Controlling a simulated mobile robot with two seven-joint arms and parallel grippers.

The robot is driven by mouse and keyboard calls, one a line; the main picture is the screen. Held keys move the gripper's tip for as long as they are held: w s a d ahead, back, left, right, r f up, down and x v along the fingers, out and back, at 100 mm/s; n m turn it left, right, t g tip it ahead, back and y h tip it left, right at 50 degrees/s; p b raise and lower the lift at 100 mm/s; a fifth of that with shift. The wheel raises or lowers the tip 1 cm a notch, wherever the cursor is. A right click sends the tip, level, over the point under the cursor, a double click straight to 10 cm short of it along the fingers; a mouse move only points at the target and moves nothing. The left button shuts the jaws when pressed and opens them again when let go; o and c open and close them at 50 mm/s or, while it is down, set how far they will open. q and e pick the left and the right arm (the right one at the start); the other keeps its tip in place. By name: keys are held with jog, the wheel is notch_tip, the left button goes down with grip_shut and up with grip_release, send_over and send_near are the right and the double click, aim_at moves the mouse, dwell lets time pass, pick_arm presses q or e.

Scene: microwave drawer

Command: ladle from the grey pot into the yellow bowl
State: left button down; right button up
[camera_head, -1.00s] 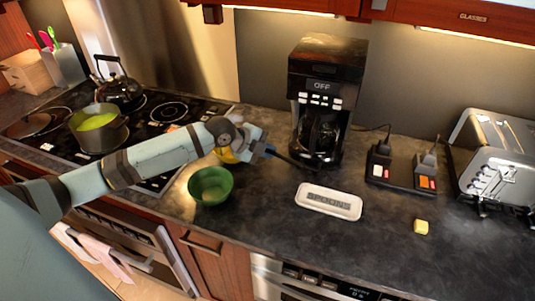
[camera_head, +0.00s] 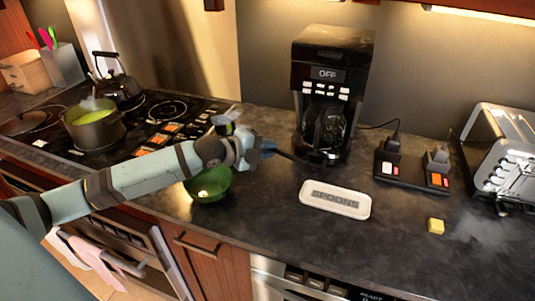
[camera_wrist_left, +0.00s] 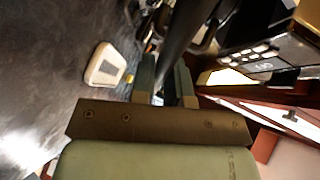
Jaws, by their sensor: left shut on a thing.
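The grey pot (camera_head: 95,133) stands on the stove at the left of the head view, with yellow-green contents and faint steam. My left gripper (camera_head: 268,150) is over the counter in front of the coffee maker, well right of the pot. It is shut on a dark handle, seen between the fingers in the left wrist view (camera_wrist_left: 180,45). I take this as the ladle; its scoop end is not clear. A green bowl (camera_head: 212,194) sits below my left forearm, partly covered by it. I cannot make out the yellow bowl now. My right gripper is not in view.
The coffee maker (camera_head: 327,85) stands close behind my gripper. A kettle (camera_head: 117,82) is behind the pot.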

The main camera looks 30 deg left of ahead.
pick_arm(q)
jog(key=t+b, duration=0.1)
jog(key=b, duration=0.1)
jog(key=f+m+t+h+b, duration=0.1)
jog(key=b, duration=0.1)
jog(key=shift+s+t+b, duration=0.15)
jog(key=shift+t+b, duration=0.15)
jog(key=shift+b, duration=0.1)
jog(key=shift+r, duration=0.1)
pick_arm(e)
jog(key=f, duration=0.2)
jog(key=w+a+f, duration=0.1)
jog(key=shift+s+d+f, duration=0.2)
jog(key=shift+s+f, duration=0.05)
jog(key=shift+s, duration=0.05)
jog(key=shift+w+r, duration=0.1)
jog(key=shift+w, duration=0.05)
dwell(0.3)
